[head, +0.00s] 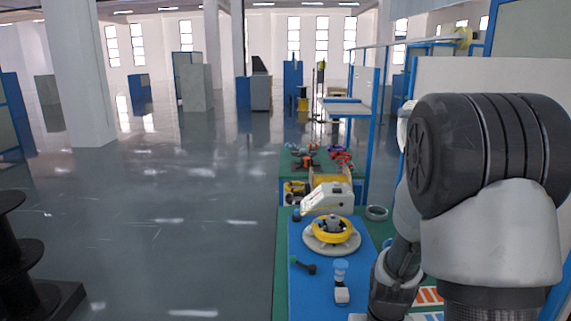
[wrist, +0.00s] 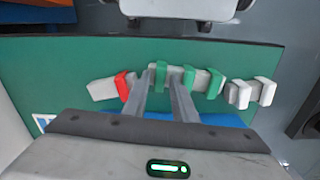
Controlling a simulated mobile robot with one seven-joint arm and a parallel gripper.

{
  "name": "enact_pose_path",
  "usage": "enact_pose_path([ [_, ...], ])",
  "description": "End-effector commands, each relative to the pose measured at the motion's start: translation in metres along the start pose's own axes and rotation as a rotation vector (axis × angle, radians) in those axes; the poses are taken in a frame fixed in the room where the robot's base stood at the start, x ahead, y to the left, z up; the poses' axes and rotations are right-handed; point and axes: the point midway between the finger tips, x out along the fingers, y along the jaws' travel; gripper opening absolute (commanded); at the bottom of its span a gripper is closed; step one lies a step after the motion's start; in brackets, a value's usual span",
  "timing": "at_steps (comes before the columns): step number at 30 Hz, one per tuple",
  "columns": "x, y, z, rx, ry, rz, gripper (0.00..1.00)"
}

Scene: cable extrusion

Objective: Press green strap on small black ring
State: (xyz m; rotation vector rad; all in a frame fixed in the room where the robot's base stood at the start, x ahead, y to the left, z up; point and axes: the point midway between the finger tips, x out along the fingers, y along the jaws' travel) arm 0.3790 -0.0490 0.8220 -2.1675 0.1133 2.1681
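In the wrist view, several green straps sit on a pale grey bar (wrist: 202,79): one green strap (wrist: 160,74) lies between my fingertips, and two more, a middle one (wrist: 188,77) and a right one (wrist: 214,84), lie to the right. My gripper (wrist: 159,76) has its two fingers apart around the first strap; I cannot tell whether they touch it. In the head view my arm hides the gripper and the straps. I cannot make out a small black ring for certain; a dark grey ring (head: 377,213) lies on the green bench in the head view.
A red strap (wrist: 123,86) is close left of my fingers; white straps (wrist: 265,91) are at the right. In the head view, a yellow cable coil (head: 334,231), a white machine (head: 327,198) and a dark green-ended tool (head: 303,265) are on the bench. Open floor lies left.

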Motion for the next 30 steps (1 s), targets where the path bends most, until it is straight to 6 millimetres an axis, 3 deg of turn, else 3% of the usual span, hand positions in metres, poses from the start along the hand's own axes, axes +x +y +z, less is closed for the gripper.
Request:
enact_pose_path([
  [8, -0.001, 0.000, 0.000, 0.000, 0.000, 0.000, 0.23],
  [12, -0.001, 0.000, 0.000, 0.000, 0.000, 0.000, 0.01],
  [20, -0.006, 0.000, 0.000, 0.000, 0.001, 0.000, 0.01],
  [30, -0.034, 0.000, 0.000, 0.000, 0.001, 0.000, 0.01],
])
